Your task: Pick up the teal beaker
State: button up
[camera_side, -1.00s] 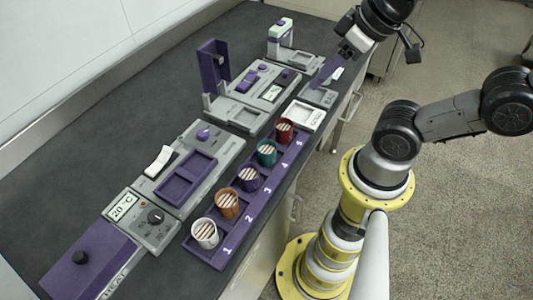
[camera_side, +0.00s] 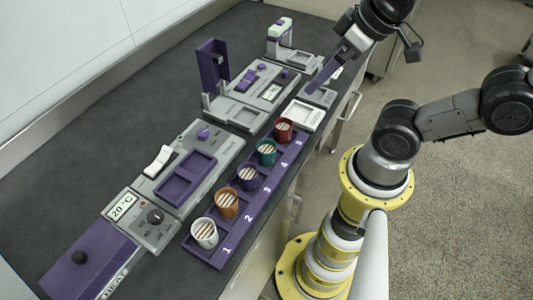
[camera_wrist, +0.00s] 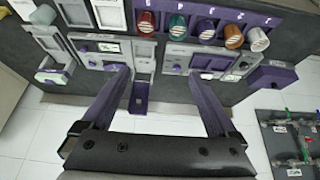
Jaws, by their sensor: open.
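The teal beaker (camera_side: 266,157) stands upright in slot 4 of the purple numbered rack (camera_side: 213,258), between the red beaker (camera_side: 284,131) and the purple beaker (camera_side: 249,178). It also shows near the top of the wrist view (camera_wrist: 177,27), beyond my fingertips. My gripper (camera_side: 312,90) is above the back right of the bench, apart from the teal beaker. In the wrist view my gripper (camera_wrist: 158,76) has two purple fingers spread wide, with nothing held between them.
An orange beaker (camera_side: 228,204) and a white beaker (camera_side: 204,233) fill the rack's near slots. A white tray (camera_side: 304,116) lies just behind the rack. A tall purple upright (camera_side: 212,66) rises from the mill behind. Dark bench top is clear at the left.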

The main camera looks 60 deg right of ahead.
jog(key=n, duration=0.2)
jog(key=n+g, duration=0.5)
jog(key=n, duration=1)
send_over(266, 148)
jog(key=s+a, duration=0.1)
jog(key=a, duration=0.1)
notch_tip(266, 148, down, 10)
jog(key=r, duration=0.1)
jog(key=shift+g, duration=0.3)
jog(key=shift+d+f, duration=0.15)
jog(key=shift+f, duration=7.25)
jog(key=c, duration=1.5)
